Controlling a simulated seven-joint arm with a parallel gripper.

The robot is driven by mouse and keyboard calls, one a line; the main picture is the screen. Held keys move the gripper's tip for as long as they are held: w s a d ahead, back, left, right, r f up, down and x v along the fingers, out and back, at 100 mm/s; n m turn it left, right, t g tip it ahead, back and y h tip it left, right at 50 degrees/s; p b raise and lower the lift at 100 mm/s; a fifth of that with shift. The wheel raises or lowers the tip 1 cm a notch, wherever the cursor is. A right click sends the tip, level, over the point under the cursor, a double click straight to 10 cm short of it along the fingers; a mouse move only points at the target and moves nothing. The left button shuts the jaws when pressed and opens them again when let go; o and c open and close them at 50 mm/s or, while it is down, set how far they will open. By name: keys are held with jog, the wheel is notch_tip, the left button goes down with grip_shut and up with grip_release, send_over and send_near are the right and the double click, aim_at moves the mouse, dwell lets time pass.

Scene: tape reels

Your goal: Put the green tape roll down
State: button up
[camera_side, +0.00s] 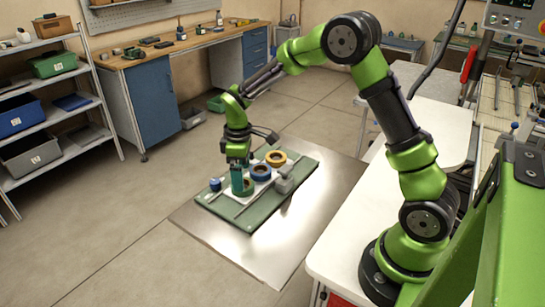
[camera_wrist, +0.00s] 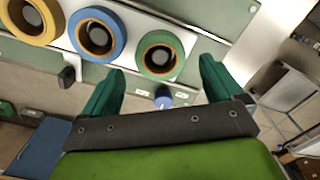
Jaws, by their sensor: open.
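The green tape roll (camera_wrist: 145,68) lies flat on the white strip of the green board, with a grey peg showing in its centre in the wrist view. It also shows in the side view (camera_side: 250,188), partly hidden by my fingers. My gripper (camera_side: 239,182) points down at the roll. In the wrist view my gripper (camera_wrist: 162,68) is open, its two teal fingers spread wide on either side of the roll. Gaps show between fingers and roll, so the roll is not clamped. A blue roll (camera_side: 261,173) and a yellow roll (camera_side: 276,158) lie in line beside it.
The green board (camera_side: 225,209) rests on a shiny metal floor plate (camera_side: 275,255). A blue knob (camera_wrist: 163,98) stands close to the green roll, and a grey block (camera_side: 284,186) is at the board's right edge. Shelves and workbenches stand well away.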

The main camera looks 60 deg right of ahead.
notch_tip(320, 180, up, 11)
jog(key=s+a+r+m+t, duration=0.2)
jog(key=s+m, duration=0.1)
jog(key=s, duration=0.4)
jog(key=s+a+r+m+t+y, duration=0.1)
jog(key=s+r+m+t, duration=0.1)
jog(key=s, duration=0.5)
jog(key=s+a+r+m+t+y, duration=0.1)
jog(key=s+a+r+m+t, duration=0.1)
jog(key=s+m, duration=0.3)
jog(key=shift+s+a+r+t, duration=0.3)
jog(key=shift+s+r+t, duration=0.3)
jog(key=shift+s+r, duration=0.3)
jog(key=shift+c, duration=0.2)
